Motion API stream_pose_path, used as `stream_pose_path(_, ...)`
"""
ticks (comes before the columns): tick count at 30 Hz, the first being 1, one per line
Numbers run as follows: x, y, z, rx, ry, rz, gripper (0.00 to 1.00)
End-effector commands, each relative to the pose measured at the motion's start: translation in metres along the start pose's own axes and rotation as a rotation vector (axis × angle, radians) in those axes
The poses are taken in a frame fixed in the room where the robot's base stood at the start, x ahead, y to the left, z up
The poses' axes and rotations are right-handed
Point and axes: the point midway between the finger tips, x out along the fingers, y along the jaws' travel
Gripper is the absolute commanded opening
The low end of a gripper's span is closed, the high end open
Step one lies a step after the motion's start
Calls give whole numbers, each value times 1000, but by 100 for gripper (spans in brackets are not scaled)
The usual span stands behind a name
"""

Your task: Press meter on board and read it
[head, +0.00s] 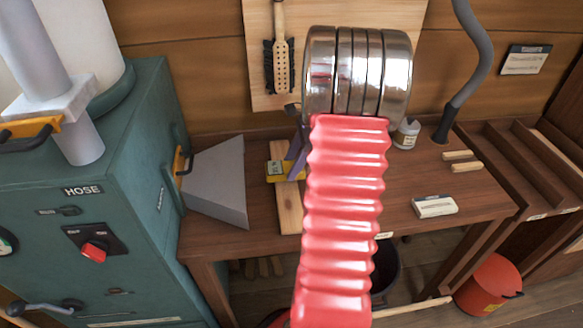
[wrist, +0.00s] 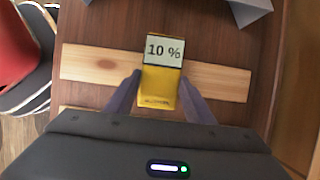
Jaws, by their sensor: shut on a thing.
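The yellow meter (wrist: 160,85) is between the two fingers of my gripper (wrist: 160,97) in the wrist view, and the gripper is shut on it. Its display faces up and reads "10 %". The pale wooden board (wrist: 215,80) runs crosswise beneath the meter.
The board lies on a brown bench (head: 400,185). A grey wedge-shaped hood (head: 222,180) and a teal cabinet (head: 130,160) stand left. A small bottle (head: 406,134), a white block (head: 435,206) and a grey hose (head: 470,80) are right. A red bucket (head: 487,285) stands on the floor.

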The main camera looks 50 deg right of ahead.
Motion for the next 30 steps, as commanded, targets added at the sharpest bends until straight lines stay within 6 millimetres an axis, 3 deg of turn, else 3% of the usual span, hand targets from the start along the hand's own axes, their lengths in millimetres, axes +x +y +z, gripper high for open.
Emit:
stream_pose_path(24,-54,0,23,0,-1,-3,22)
stream_pose_path(30,-57,0,24,1,0,-2,22)
